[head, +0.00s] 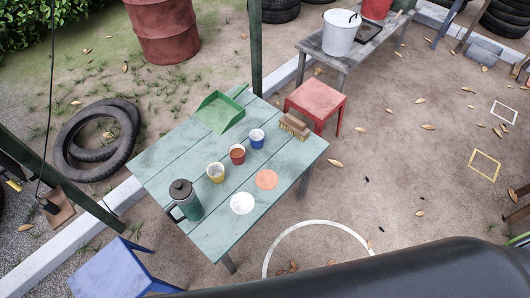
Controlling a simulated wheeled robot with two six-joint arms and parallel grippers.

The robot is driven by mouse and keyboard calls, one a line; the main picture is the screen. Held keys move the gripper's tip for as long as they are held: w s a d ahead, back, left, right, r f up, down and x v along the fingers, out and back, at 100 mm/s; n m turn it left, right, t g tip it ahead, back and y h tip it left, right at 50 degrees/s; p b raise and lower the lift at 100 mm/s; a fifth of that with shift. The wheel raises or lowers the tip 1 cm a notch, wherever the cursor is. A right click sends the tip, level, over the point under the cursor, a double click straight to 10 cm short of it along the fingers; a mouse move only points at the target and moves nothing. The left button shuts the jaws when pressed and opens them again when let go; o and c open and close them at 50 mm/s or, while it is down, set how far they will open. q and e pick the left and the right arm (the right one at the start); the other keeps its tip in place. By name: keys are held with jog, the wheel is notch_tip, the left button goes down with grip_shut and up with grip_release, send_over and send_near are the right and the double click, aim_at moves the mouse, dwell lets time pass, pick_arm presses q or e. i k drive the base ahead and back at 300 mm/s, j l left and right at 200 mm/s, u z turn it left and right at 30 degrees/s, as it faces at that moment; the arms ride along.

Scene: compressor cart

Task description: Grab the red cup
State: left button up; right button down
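The red cup (237,158) stands upright near the middle of the pale green plank table (165,158), with something orange-brown inside its rim. It is between a yellow cup (216,176) on its lower left and a blue cup (257,142) on its upper right. The cups stand apart from one another. Neither of my grippers shows in the head view, and nothing is touching the red cup.
A dark-lidded green jug (186,206), white disc (242,203), orange disc (266,179), brush (294,127) and green dustpan (219,112) are on the table. A red stool (315,101) and blue stool (112,271) stand close by. Ground right of the table is mostly open.

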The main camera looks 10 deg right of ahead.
aim_at(236, 151)
jog(key=k, duration=0.4)
jog(key=k+j+u, duration=0.1)
jog(key=k+u, duration=0.25)
jog(key=k+j+u, duration=0.2)
jog(key=k+u, duration=0.15)
jog(key=k, duration=0.15)
jog(key=i+l+u, duration=0.15)
jog(key=l+u, duration=0.25)
jog(key=i+l+u, duration=0.1)
jog(key=l+u, duration=0.55)
jog(key=u, duration=0.15)
jog(key=l, duration=2.7)
jog(key=i, duration=0.05)
